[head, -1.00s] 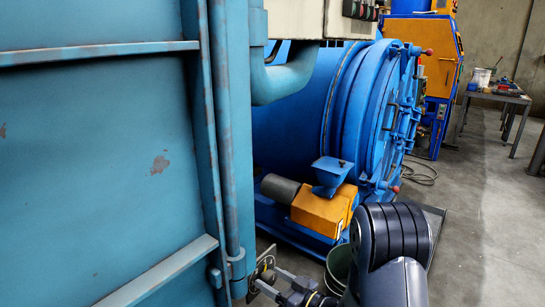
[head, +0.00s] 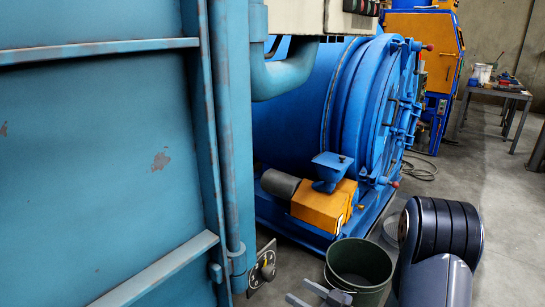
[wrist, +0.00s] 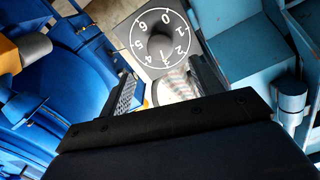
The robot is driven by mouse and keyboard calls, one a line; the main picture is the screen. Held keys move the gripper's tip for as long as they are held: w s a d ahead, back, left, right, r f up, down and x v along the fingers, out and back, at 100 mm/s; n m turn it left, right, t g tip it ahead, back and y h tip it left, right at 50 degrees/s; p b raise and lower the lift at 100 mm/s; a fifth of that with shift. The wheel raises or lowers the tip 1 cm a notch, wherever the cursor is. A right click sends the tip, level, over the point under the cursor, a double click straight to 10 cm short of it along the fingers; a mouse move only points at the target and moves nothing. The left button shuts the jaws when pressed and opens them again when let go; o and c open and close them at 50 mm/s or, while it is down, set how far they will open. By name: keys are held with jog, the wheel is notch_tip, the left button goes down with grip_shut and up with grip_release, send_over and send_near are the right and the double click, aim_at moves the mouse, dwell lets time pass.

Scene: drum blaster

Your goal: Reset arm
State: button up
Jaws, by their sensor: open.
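My gripper (head: 302,292) is open and empty at the bottom of the head view. It is to the right of a dark dial panel (head: 255,277) at the foot of the teal cabinet, apart from it. In the wrist view my gripper (wrist: 166,85) shows two parted fingers with nothing held between them. Beyond them is the numbered dial (wrist: 160,42), a white ring of digits with a dark knob. My dark arm links fill the lower right of the head view.
The teal cabinet (head: 110,150) walls off the left. A green bucket (head: 360,262) stands beside my gripper and arm. Behind it is the blue drum machine (head: 350,110) with an orange motor housing (head: 322,207). Grey floor (head: 500,200) is free on the right.

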aim_at(273, 275)
jog(key=x, duration=0.9)
jog(key=shift+w+a, duration=0.15)
jog(key=shift+a, duration=0.1)
jog(key=shift+w+n+b, duration=0.1)
jog(key=shift+n+b, duration=0.2)
jog(key=shift+b, duration=0.05)
jog(key=n, duration=0.5)
jog(key=shift+b, duration=0.4)
jog(key=n, duration=0.5)
jog(key=shift+p, duration=0.3)
jog(key=shift+s+d+n, duration=0.2)
jog(key=shift+n, duration=0.2)
jog(key=v, duration=0.8)
jog(key=shift+s, duration=0.2)
jog(key=shift+d, duration=0.1)
